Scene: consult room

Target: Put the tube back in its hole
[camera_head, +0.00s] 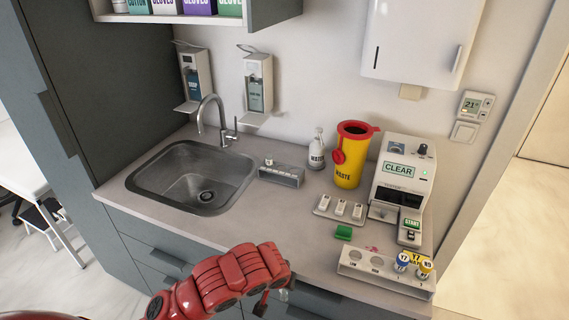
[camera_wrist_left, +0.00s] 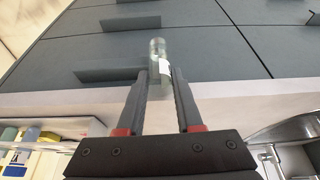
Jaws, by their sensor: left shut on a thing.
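My left arm comes in from the bottom, and its gripper (camera_head: 274,294) hangs in front of the counter's front edge. In the left wrist view the gripper (camera_wrist_left: 161,80) is shut on a clear tube (camera_wrist_left: 158,50) with a white label patch. The tube shows only as a small pale shape in the head view (camera_head: 284,295). A white rack (camera_head: 385,279) stands at the counter's front right. Its two left holes look empty; a blue-marked tube (camera_head: 402,262) and a yellow-marked tube (camera_head: 425,268) stand in its right holes. My right gripper is not in view.
A yellow waste bin (camera_head: 349,165) stands farther back. A sink (camera_head: 190,178) is at left. The front middle of the counter (camera_head: 250,213) is clear.

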